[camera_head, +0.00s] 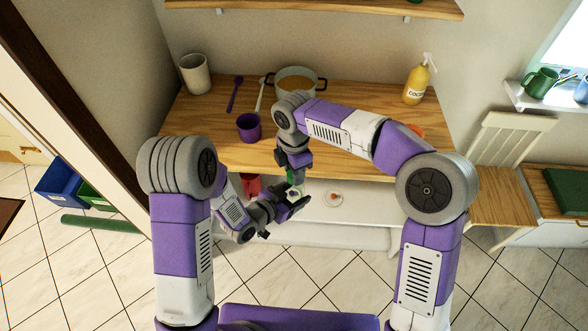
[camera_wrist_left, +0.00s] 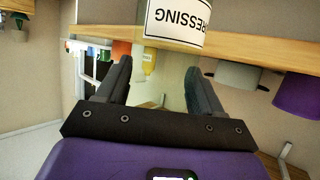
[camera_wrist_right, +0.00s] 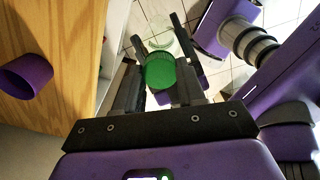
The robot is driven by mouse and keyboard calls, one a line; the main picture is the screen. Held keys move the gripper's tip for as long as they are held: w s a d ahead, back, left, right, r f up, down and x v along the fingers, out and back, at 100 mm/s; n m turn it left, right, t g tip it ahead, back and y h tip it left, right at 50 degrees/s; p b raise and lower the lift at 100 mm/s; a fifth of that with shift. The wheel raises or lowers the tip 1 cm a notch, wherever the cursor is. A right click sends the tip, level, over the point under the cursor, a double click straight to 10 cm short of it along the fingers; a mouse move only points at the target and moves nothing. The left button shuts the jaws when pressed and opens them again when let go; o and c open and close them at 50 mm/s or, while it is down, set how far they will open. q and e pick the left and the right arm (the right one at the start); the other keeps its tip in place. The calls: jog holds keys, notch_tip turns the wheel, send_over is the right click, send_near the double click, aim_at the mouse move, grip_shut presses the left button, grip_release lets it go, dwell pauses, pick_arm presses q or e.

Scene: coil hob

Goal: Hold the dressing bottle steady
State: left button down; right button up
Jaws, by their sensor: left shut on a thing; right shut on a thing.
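The dressing bottle is clear with a white label (camera_wrist_left: 178,22) that reads "DRESSING" upside down in the left wrist view. In the head view it shows only in small part between my grippers, in front of the counter. My left gripper (camera_head: 294,200) is shut on the bottle from the side. A green cap (camera_wrist_right: 160,73) is at the bottle's top. My right gripper (camera_head: 291,176) is above, pointing down, with its fingers shut around the cap. I cannot tell whether the cap is loose. Much of the bottle is hidden by my grippers.
On the wooden counter (camera_head: 200,125) are a purple cup (camera_head: 249,127), a white crock (camera_head: 195,74), a purple spoon (camera_head: 235,94), a pot (camera_head: 297,80) and a yellow spray bottle (camera_head: 416,83). A chair (camera_head: 507,140) stands at right. My right forearm spans the counter's front.

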jog(key=m, duration=0.6)
jog(key=shift+m, duration=0.3)
jog(key=m, duration=0.3)
jog(key=shift+m, duration=0.4)
jog(key=m, duration=1.1)
jog(key=shift+m, duration=0.3)
jog(key=o, duration=1.2)
jog(key=shift+c, duration=0.2)
jog(key=shift+r, duration=2.2)
